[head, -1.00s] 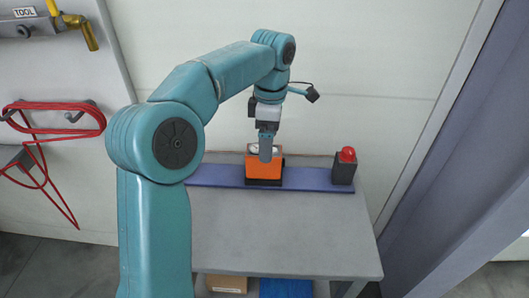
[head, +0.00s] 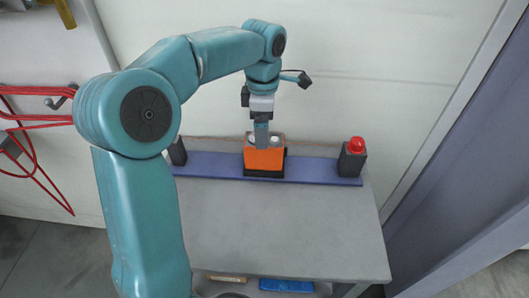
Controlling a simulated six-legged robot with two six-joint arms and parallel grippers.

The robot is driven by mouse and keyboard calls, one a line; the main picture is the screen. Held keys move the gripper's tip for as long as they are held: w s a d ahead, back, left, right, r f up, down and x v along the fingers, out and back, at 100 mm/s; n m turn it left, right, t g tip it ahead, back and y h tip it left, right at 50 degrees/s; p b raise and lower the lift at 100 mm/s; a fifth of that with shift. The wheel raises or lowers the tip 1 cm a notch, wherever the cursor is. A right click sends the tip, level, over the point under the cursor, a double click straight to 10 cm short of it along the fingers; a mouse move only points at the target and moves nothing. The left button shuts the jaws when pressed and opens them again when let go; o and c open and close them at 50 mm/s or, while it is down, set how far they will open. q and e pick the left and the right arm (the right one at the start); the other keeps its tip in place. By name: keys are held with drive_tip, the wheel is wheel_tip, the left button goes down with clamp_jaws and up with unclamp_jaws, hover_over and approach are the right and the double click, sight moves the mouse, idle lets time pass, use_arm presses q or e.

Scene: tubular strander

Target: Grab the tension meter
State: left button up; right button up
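An orange box-shaped device (head: 264,160) with a dark base, which looks like the tension meter, sits upright on a blue strip along the back of the grey table. Light round parts show on its top. My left gripper (head: 262,136) points down at the device, and its fingers overlap the device's top in the head view. The fingers appear edge-on, so I cannot tell their gap or whether they touch the device. My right gripper is not in view.
A dark box with a red dome (head: 357,146) stands at the strip's right end. Another dark block (head: 178,151) stands at its left end. The front of the table (head: 280,225) is clear. Red cable (head: 35,150) hangs on the left wall. A purple-grey column rises at right.

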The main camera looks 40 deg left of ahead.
sight(270, 159)
use_arm(q)
drive_tip(key=shift+s+d+f, duration=0.1)
drive_tip(key=shift+s+f, duration=0.05)
drive_tip(key=shift+f, duration=0.75)
drive_tip(key=f, duration=0.5)
drive_tip(key=shift+w+f, duration=0.25)
